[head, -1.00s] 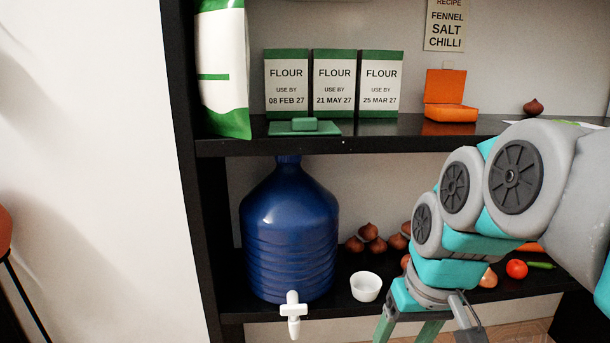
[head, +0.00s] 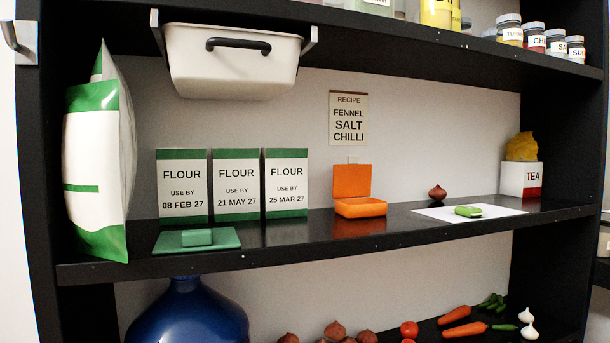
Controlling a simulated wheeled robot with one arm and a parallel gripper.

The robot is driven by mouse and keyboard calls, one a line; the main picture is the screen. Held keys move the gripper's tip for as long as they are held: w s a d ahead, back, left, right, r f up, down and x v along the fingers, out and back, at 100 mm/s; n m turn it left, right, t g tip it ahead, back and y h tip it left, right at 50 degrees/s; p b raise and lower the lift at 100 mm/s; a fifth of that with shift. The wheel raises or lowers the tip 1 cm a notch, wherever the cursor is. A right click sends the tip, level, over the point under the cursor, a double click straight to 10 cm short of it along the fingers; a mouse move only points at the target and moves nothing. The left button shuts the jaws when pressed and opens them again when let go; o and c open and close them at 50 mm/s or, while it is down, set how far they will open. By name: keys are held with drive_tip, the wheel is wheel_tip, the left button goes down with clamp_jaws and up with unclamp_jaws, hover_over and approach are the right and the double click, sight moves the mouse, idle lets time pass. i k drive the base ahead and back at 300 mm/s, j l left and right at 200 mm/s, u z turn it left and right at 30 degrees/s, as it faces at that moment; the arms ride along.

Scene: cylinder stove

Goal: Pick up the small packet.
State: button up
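My gripper is not in the head view. Several things could be the small packet, and I cannot tell which is meant. A small rounded green item (head: 468,211) lies on a white sheet (head: 510,207) on the middle shelf, at the right. Three upright flour packets with green tops stand side by side on that shelf at the left: 08 FEB 27 (head: 182,187), 21 MAY 27 (head: 236,185) and 25 MAR 27 (head: 286,184). A much larger white and green bag (head: 95,160) stands at the far left.
A white bin (head: 230,75) hangs above. A blue bottle (head: 188,315) and vegetables are below.

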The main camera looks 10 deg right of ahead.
sight(468, 212)
drive_tip(key=i+l+z, duration=0.2)
drive_tip(key=i, duration=0.35)
drive_tip(key=l+u, duration=0.45)
drive_tip(key=l, duration=0.4)
drive_tip(key=i, duration=0.35)
